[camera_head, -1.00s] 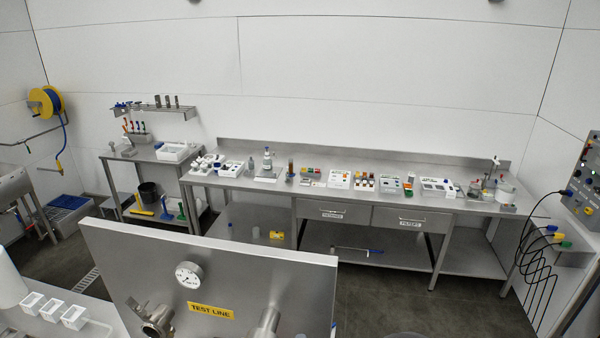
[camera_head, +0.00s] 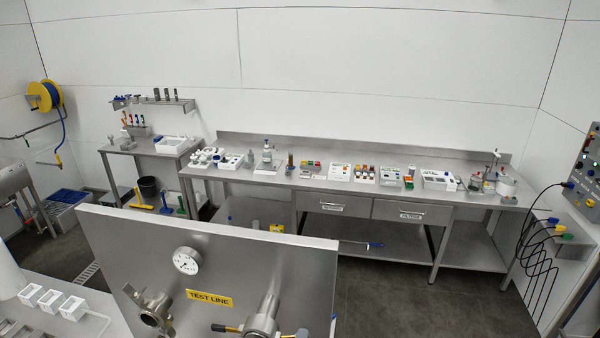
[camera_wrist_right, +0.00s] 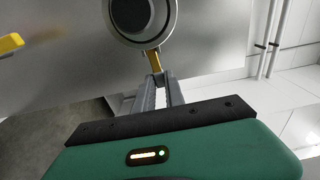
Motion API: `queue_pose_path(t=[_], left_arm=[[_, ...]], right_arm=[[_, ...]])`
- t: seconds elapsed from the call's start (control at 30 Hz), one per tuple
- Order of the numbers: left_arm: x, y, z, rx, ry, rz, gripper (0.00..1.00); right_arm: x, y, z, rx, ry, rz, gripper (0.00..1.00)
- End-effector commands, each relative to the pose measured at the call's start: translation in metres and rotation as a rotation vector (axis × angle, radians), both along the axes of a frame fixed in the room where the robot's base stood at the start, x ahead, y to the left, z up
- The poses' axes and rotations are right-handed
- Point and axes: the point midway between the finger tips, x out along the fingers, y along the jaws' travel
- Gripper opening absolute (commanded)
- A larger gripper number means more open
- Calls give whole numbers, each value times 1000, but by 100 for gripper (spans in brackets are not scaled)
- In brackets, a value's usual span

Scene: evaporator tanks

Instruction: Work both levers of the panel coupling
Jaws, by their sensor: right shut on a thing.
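The steel panel (camera_head: 225,255) stands in front of me with a round gauge and a yellow TEST LINE label. A metal coupling (camera_head: 262,322) shows low on the panel, cut by the bottom edge in the head view. One dark-tipped lever (camera_head: 224,328) sticks out to its left. In the right wrist view, the round dark-mouthed coupling (camera_wrist_right: 140,15) is at the top. My right gripper (camera_wrist_right: 156,74) is shut on a short brass-yellow lever (camera_wrist_right: 154,61) just below it. The fingers hide the lever's end. My left gripper is not in view.
A yellow bar (camera_wrist_right: 10,43) shows at the left of the right wrist view. Behind the panel, a steel workbench (camera_head: 350,184) carries several small items.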

Motion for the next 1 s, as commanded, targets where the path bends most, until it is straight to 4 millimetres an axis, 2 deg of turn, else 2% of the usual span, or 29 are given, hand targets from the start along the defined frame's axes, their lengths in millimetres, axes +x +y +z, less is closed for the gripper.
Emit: queue_pose_path(t=[0.13, 0.3, 0.77, 0.8, 0.97, 1.0], left_arm=[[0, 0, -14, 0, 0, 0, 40], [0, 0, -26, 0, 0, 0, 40], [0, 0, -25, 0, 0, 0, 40], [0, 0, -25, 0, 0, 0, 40], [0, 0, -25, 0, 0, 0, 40], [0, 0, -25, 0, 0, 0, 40]], right_arm=[[-3, 1, -9, 1, 6, -70, 0], [-8, 4, -7, 0, 6, -183, 0], [-9, 3, -4, -3, 10, -202, 0], [-9, 3, -4, -3, 10, -202, 18], [-9, 3, -3, -2, 7, -202, 39], [-9, 3, -2, -2, 6, -202, 40]])
